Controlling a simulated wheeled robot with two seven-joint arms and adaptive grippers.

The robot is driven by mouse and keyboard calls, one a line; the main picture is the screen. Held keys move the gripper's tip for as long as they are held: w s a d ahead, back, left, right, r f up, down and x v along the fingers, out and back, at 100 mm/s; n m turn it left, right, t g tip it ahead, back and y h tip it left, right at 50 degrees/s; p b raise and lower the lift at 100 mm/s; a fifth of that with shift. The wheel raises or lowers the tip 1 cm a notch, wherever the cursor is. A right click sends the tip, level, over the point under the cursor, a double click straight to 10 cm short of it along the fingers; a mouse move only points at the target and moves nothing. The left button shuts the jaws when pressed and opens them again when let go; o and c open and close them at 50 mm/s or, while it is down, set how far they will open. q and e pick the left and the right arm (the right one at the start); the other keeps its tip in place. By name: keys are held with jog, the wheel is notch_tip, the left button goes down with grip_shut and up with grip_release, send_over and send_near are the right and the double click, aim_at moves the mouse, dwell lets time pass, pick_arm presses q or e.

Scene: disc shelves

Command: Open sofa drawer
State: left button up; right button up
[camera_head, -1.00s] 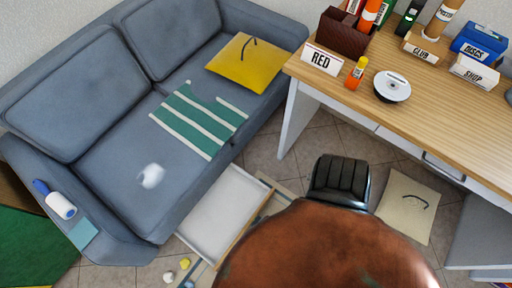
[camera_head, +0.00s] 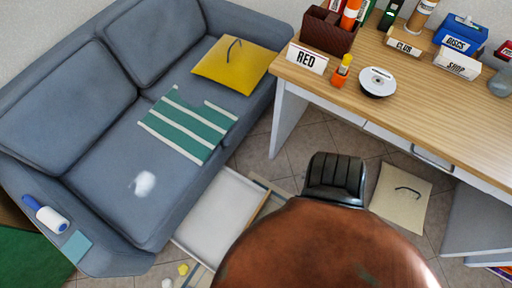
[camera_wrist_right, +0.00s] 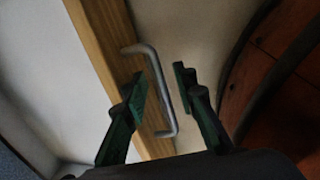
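The grey sofa (camera_head: 130,110) stands at the left in the head view. Its drawer (camera_head: 215,212) is pulled partly out at the front, with a white, empty-looking inside and a wooden front board. The drawer also shows in the right wrist view (camera_wrist_right: 45,65), with a grey bar handle (camera_wrist_right: 158,85) on its wooden front. My right gripper (camera_wrist_right: 160,88) is open, with one finger on each side of the handle. I cannot tell if either finger touches it. In the head view my brown body hides the right gripper and part of the drawer. My left gripper is not in view.
A yellow cushion (camera_head: 235,65), striped cloth (camera_head: 188,127) and lint roller (camera_head: 46,215) lie on the sofa. A wooden desk (camera_head: 420,105) stands at the right. A beige cushion (camera_head: 400,198) and small balls (camera_head: 183,269) lie on the tiled floor.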

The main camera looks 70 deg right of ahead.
jog(key=shift+r, duration=0.1)
notch_tip(320, 180, up, 7)
jog(key=s, duration=0.1)
jog(key=shift+s+a, duration=0.15)
jog(key=shift+s, duration=0.05)
jog(key=shift+r, duration=0.1)
dwell(0.6)
